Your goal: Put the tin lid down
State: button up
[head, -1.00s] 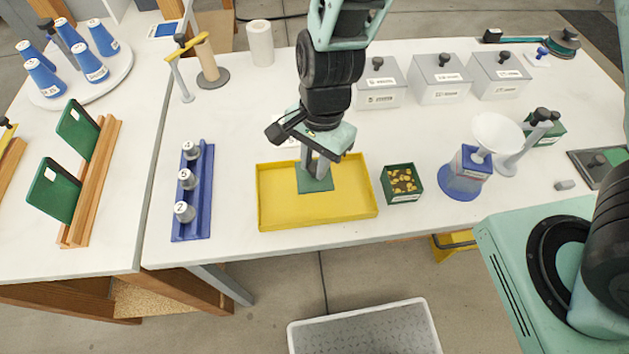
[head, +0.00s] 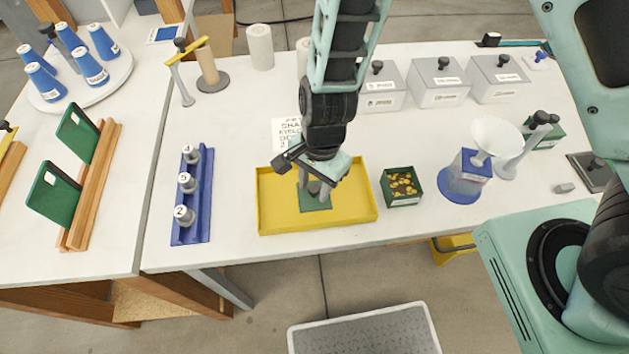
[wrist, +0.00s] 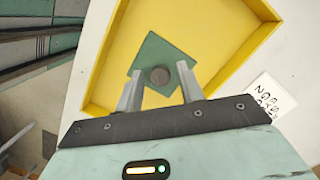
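The tin lid, a green square plate (head: 313,204) with a dark round knob (head: 314,187), lies in the yellow tray (head: 265,222). The wrist view also shows the lid (wrist: 154,52) and its knob (wrist: 160,75). My gripper (head: 312,180) is over the lid, with its two fingers apart on either side of the knob. In the wrist view gaps show between the knob and both fingertips (wrist: 160,80). The open green tin (head: 402,200) stands just right of the tray and holds brass-coloured eyelets.
A blue rack (head: 207,160) with numbered grey weights is left of the tray. A blue-based container (head: 460,182) and a white funnel (head: 497,134) stand to the right. Grey lidded boxes (head: 439,82) line the back. A printed sheet (head: 284,128) lies behind the tray.

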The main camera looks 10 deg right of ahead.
notch_tip(320, 180, up, 12)
jog(key=w+d+r, duration=0.1)
jog(key=s+d+r+n+t, duration=0.1)
jog(key=s+d+r+n, duration=0.6)
jog(key=n, duration=1)
jog(key=s+r, duration=0.3)
jog(key=s, duration=0.2)
jog(key=shift+s+r+h, duration=0.25)
jog(key=shift+r+h, duration=0.05)
jog(key=shift+h, duration=0.1)
